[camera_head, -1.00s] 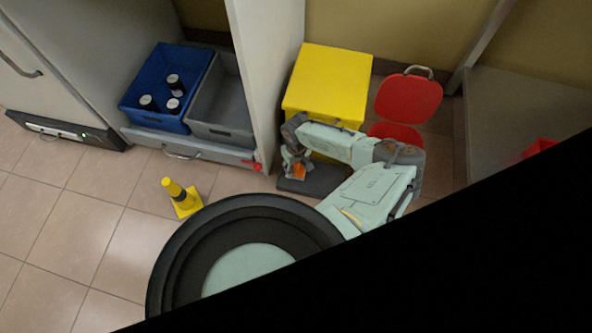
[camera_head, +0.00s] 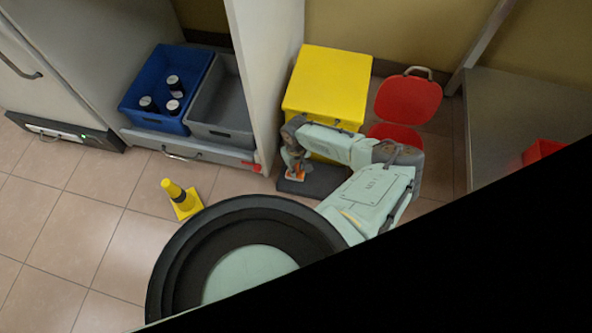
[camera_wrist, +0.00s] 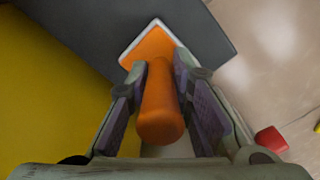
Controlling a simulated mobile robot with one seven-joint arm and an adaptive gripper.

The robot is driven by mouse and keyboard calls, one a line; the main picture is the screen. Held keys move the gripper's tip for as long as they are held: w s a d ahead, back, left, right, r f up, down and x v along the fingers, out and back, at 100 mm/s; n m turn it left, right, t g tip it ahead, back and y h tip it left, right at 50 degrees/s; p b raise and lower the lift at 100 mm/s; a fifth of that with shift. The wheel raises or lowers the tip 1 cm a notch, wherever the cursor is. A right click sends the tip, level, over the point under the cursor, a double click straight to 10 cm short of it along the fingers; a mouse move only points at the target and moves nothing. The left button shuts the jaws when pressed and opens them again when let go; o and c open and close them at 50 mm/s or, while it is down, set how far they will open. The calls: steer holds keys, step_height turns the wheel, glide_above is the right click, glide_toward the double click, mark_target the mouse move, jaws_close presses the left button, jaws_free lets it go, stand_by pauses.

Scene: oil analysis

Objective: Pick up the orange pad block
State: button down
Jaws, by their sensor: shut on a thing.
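The orange pad block (camera_wrist: 152,47) has a flat orange pad with a pale edge and a rounded orange handle (camera_wrist: 161,112). My gripper (camera_wrist: 158,85) is shut on the handle, with a finger on each side of it in the wrist view. The pad lies beyond the fingertips, over the dark grey slab (camera_wrist: 95,30). I cannot tell whether it touches the slab. In the head view, the orange pad block (camera_head: 295,176) shows as a small orange patch under my gripper (camera_head: 294,168), at the left end of the dark slab (camera_head: 325,181).
A yellow box (camera_head: 327,85) stands right behind the slab, and a red folding object (camera_head: 408,99) is to its right. A blue crate (camera_head: 147,119) with several dark bottles and a grey crate (camera_head: 222,105) sit left of a partition.

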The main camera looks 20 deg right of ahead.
steer(key=shift+r, duration=0.1)
stand_by(0.3)
steer(key=shift+r, duration=0.7)
step_height(320, 180, up, 2)
steer(key=shift+r+p, duration=0.25)
steer(key=shift+p, duration=0.35)
steer(key=s+a+p, duration=0.2)
steer(key=s+a, duration=0.8)
steer(key=s, duration=0.2)
steer(key=shift+s+r+p, duration=0.15)
steer(key=shift+r+p, duration=0.15)
steer(key=shift+r, duration=0.15)
steer(key=shift+a, duration=0.1)
